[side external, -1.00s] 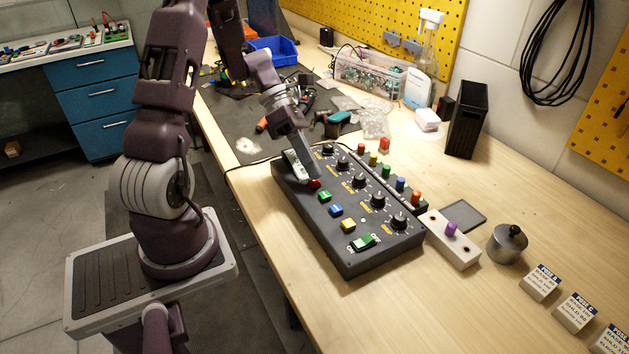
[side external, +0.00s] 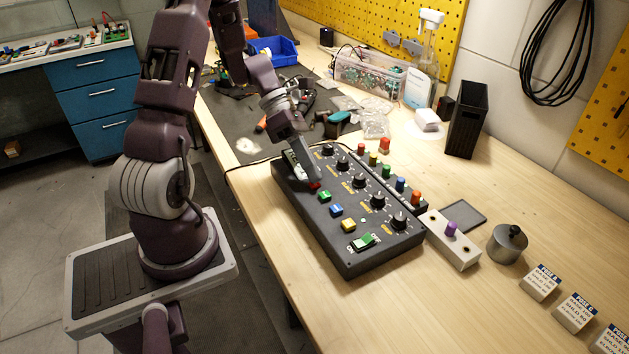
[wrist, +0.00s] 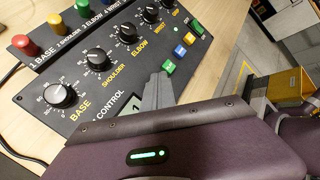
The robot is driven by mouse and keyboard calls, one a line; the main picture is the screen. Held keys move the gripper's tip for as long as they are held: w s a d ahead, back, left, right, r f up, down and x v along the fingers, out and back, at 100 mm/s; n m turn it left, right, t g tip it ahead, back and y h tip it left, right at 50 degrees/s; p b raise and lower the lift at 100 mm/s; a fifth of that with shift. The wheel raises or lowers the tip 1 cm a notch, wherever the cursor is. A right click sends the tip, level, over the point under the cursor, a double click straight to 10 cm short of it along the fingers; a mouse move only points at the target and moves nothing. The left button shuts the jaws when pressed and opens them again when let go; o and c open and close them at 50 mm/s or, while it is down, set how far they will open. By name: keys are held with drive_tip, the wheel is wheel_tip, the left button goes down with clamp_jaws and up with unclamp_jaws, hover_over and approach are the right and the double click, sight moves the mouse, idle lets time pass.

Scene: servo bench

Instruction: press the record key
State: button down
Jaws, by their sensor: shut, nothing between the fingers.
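The black control box (side external: 345,262) lies on the wooden bench with a row of small coloured keys along its near side. The red key (side external: 314,186), apparently the record key, is at the far end of that row; I cannot read its lettering. My gripper (side external: 316,179) is shut and empty, its tips right over the red key and partly covering it. I cannot tell whether they touch it. In the wrist view the grey fingers (wrist: 162,84) hide the red key, and the green key (wrist: 168,66) shows just past the tips.
The green key (side external: 324,196), blue key (side external: 336,210) and yellow key (side external: 348,225) follow in the row, then a green rocker switch (side external: 364,241). Black knobs (side external: 359,181) stand beside them. A block with a purple peg (side external: 451,229) is at the box's right.

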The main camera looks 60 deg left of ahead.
drive_tip(key=shift+r, duration=0.85)
drive_tip(key=shift+r, duration=2.55)
